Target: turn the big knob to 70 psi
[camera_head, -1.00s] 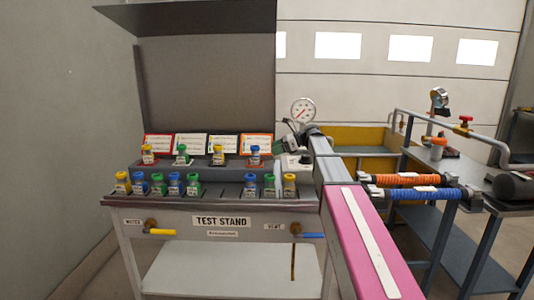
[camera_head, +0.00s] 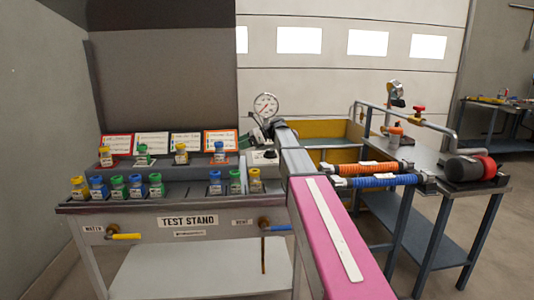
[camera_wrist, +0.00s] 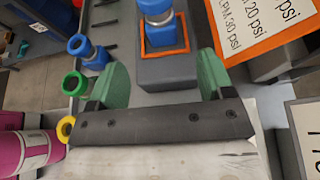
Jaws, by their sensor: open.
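A pale box (camera_head: 259,158) with a small dark knob (camera_head: 270,154) sits at the right end of the test stand, partly behind my arm. I cannot tell its marks or setting. A round white gauge (camera_head: 266,107) with a red needle stands above it; its figures are too small to read. My gripper (camera_head: 257,133) is beside the gauge, partly hidden by my arm. In the wrist view my gripper (camera_wrist: 160,78) has its green fingers wide apart and empty. A blue-capped bottle (camera_wrist: 158,22) stands on a grey block beyond the fingers. No big knob shows clearly in the wrist view.
Several capped bottles (camera_head: 137,186) stand in rows on the test stand (camera_head: 188,207). Cards lean behind them, one reading 20 and 30 psi (camera_wrist: 258,28). Yellow (camera_head: 125,237) and blue handles stick out in front. A pipe bench (camera_head: 400,160) with orange and blue hoses is at right.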

